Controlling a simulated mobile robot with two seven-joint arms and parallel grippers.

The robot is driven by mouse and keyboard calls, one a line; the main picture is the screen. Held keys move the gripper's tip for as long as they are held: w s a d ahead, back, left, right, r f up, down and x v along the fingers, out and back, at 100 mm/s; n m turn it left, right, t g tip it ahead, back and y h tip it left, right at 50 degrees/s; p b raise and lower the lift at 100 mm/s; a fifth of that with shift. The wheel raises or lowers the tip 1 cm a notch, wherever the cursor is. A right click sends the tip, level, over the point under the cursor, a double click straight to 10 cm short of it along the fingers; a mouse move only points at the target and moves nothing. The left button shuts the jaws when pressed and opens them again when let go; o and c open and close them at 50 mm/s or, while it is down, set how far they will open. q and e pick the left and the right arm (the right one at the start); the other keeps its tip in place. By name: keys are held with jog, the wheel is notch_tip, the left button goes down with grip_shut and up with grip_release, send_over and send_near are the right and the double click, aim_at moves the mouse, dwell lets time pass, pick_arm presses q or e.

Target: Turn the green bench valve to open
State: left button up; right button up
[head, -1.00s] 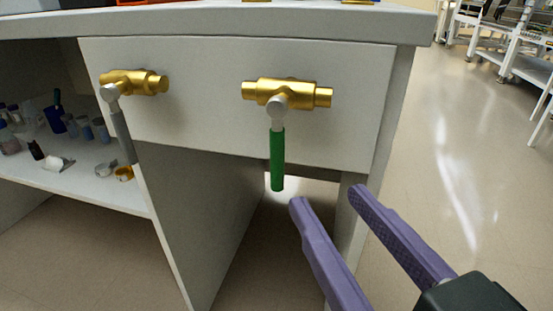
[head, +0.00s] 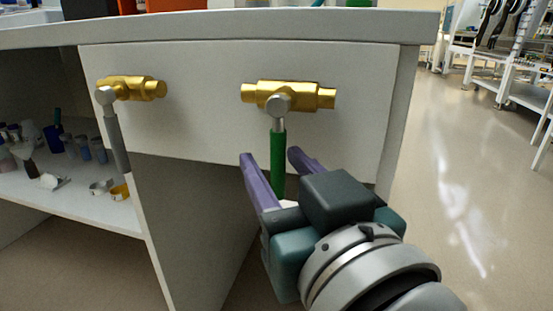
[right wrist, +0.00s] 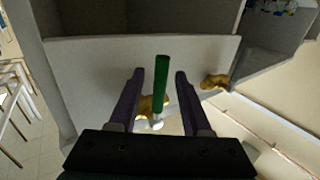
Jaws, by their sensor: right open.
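The green-handled valve has a brass body (head: 289,95) on the bench's front panel, and its green handle (head: 278,165) hangs straight down from a grey hub. My right gripper (head: 273,158) is open, its purple fingers on either side of the handle in the head view. In the right wrist view the green handle (right wrist: 161,80) stands between the two open fingers (right wrist: 158,75), with a gap on each side. The lower end of the handle is partly hidden by the gripper in the head view. My left gripper is not in view.
A second brass valve (head: 131,89) with a grey handle (head: 115,140) hangs to the left on the same panel. An open shelf (head: 75,205) with small bottles and cups lies at the lower left. The floor (head: 450,190) to the right is clear.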

grip_shut()
dwell(0.4)
dwell(1.1)
